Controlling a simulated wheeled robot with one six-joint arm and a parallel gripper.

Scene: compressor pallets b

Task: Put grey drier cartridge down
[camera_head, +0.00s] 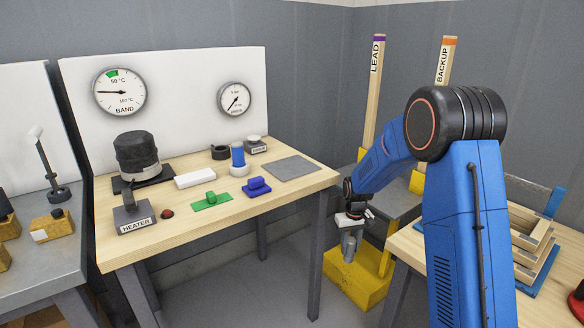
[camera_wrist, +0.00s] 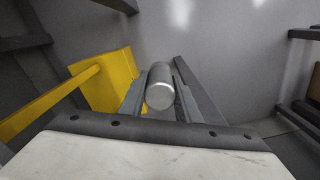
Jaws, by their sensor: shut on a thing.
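The grey drier cartridge (camera_head: 349,246) is a small metal cylinder hanging below my gripper (camera_head: 350,228) in the head view. In the wrist view the cartridge (camera_wrist: 160,88) shows its round end between the two fingers of my gripper (camera_wrist: 160,98). My gripper is shut on it. The cartridge is in the air to the right of the wooden bench (camera_head: 135,244), over or near a yellow base (camera_head: 345,283) lower down. I cannot tell the exact gap to it.
The bench carries a heater stand (camera_head: 133,212), a black-topped cylinder (camera_head: 137,155), a green piece (camera_head: 211,201), a blue piece (camera_head: 257,187) and a bare grey plate (camera_head: 291,168). Posts marked LEAD (camera_head: 374,90) and BACKUP (camera_head: 446,70) stand behind. A wooden rack (camera_head: 535,245) is at right.

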